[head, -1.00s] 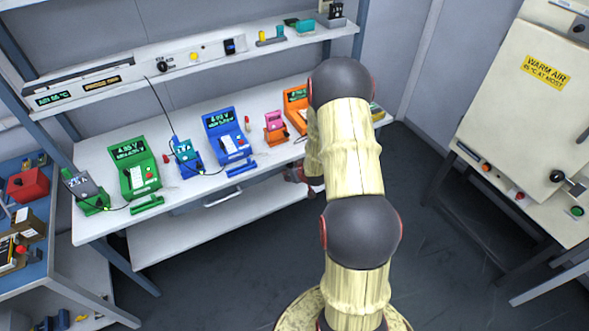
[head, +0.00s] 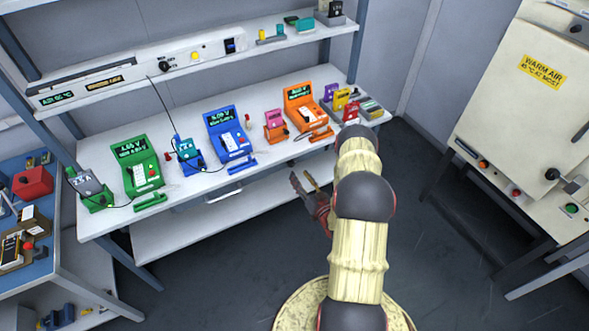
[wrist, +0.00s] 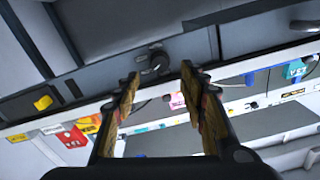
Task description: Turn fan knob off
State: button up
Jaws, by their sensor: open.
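A round black knob (head: 166,65) sits on the pale strip above the back shelf, left of a yellow button (head: 193,57). Another black knob (head: 552,174) is on the warm-air cabinet (head: 510,120) at the right. I read no label naming either as the fan knob. My gripper (head: 306,182) is open and empty, in front of the white bench's front edge and far from both knobs.
The white bench (head: 100,218) carries a green tester (head: 136,165), a blue tester (head: 228,135), an orange tester (head: 305,108) and small cells with cables. A blue-topped side table (head: 60,235) stands left. The floor between bench and cabinet is clear.

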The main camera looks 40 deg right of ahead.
aim_at(292, 166)
jog(key=x, duration=0.6)
jog(key=shift+s+b, duration=0.1)
jog(key=shift+b, duration=0.25)
jog(key=shift+c, duration=1.3)
jog(key=c, duration=0.7)
grip_shut()
